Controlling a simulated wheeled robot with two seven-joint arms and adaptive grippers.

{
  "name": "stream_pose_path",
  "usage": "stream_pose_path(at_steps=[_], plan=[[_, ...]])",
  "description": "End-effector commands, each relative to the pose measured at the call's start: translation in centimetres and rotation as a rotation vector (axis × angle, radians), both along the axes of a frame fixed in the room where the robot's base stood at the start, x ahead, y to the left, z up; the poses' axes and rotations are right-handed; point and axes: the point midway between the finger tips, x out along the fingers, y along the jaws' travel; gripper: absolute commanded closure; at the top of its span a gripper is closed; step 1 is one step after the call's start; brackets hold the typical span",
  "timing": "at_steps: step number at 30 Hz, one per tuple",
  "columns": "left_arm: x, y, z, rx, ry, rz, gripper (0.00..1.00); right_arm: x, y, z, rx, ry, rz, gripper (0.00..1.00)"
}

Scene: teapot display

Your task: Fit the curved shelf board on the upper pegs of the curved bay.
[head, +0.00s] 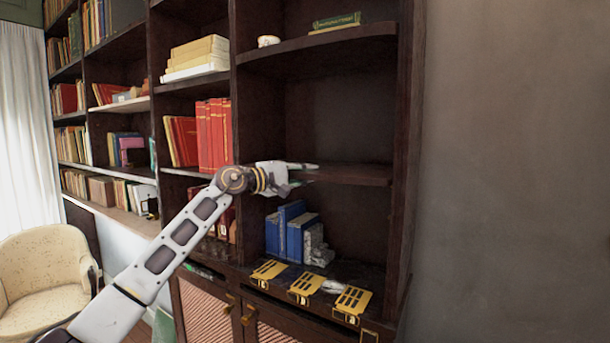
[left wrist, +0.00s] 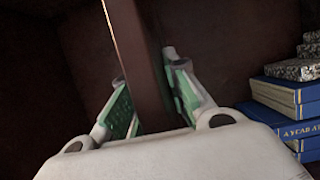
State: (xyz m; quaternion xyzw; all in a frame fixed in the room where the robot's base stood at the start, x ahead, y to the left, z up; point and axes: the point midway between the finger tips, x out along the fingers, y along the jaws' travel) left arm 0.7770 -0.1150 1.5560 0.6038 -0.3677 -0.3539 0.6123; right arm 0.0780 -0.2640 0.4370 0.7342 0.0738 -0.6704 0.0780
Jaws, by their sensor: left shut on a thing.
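The dark brown shelf board (head: 352,174) lies roughly level across the middle of the curved bay (head: 335,110), at the right end of the bookcase. My left gripper (head: 301,172) is at its front edge, towards the left. In the left wrist view the board (left wrist: 140,62) runs between the two green-padded fingers (left wrist: 153,98), which are shut on it. The board's right end is close to the bay's right side wall; I cannot tell if it touches. The pegs are too small or hidden, so I cannot tell whether the board rests on them. My right gripper is not in view.
Blue books (head: 291,228) and a grey speckled bookend (head: 318,245) stand below the board. Yellow slotted plates (head: 306,285) lie on the ledge. A fixed curved shelf (head: 345,36) is above, holding a green book (head: 336,22) and a small pale cup (head: 268,41).

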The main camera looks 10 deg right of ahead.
Motion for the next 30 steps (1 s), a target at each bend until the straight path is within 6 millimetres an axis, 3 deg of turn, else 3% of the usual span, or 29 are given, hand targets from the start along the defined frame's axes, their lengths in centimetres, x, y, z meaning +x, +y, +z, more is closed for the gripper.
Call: stream_pose_path(at_steps=[4,5,11,30], plan=[[0.0,-0.1,0.5,-0.005,-0.005,0.000,1.00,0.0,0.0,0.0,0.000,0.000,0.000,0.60],[0.0,-0.2,0.5,-0.006,-0.006,-0.001,0.83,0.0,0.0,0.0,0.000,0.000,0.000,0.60],[0.0,-0.1,0.4,-0.004,-0.005,-0.001,0.59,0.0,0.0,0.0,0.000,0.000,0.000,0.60],[-0.4,0.9,0.0,0.000,-0.001,0.000,0.59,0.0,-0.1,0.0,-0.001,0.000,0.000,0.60]])
